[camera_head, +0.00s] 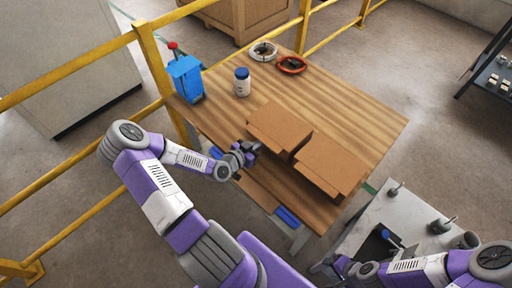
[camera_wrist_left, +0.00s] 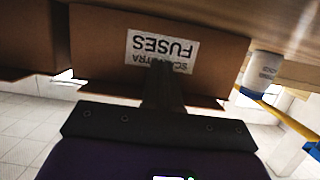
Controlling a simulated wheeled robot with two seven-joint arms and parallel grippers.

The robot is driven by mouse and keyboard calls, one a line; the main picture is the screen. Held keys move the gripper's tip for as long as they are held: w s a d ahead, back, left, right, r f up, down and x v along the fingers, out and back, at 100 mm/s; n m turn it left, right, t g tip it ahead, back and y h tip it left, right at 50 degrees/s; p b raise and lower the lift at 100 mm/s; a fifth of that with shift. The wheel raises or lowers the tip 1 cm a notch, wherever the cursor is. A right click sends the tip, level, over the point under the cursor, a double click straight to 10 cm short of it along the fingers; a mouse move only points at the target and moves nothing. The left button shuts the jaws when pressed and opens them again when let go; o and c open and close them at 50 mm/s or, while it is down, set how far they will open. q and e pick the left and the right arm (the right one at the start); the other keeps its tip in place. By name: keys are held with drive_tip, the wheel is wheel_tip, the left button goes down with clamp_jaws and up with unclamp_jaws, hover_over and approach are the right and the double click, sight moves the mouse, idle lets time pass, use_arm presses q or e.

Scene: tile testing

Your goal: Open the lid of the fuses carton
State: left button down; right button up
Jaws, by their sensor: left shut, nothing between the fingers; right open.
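The fuses carton (camera_head: 280,127) is the left of two brown cartons on the wooden table, and its lid looks closed. In the left wrist view, which is upside down, its front (camera_wrist_left: 100,45) carries a white label reading FUSES (camera_wrist_left: 160,50). My left gripper (camera_head: 251,149) is shut and empty at the near left side of this carton. In the left wrist view the shut fingers (camera_wrist_left: 163,85) overlap the label's edge and the lid's edge; I cannot tell whether they touch. My right gripper (camera_head: 328,264) is open and low, in front of the table, away from the carton.
A second brown carton (camera_head: 328,163) stands close on the right. A white bottle with a blue lid (camera_head: 242,82), a blue container (camera_head: 187,78), a pale coil (camera_head: 263,50) and a red ring-shaped item (camera_head: 291,65) stand behind. The table's right side (camera_head: 375,120) is clear. Yellow railings (camera_head: 75,65) run behind.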

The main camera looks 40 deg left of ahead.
sight(262, 138)
use_arm(q)
drive_tip(key=shift+r, duration=0.15)
idle(0.3)
drive_tip(key=shift+r+p, duration=1.05)
drive_tip(key=shift+w+r, duration=0.1)
drive_tip(key=shift+r, duration=0.05)
drive_tip(key=shift+w+r+p, duration=0.4)
drive_tip(key=shift+r+p, duration=0.1)
drive_tip(key=shift+r, duration=0.15)
drive_tip(key=shift+w+r+p, duration=0.4)
drive_tip(key=shift+r+p, duration=0.1)
drive_tip(key=shift+r, duration=0.1)
drive_tip(key=shift+w+d+r+p, duration=0.1)
drive_tip(key=shift+w+r+p, duration=0.1)
drive_tip(key=shift+r+p, duration=0.5)
drive_tip(key=shift+w+r+p, duration=0.2)
drive_tip(key=shift+r+p, duration=0.25)
drive_tip(key=shift+r, duration=0.35)
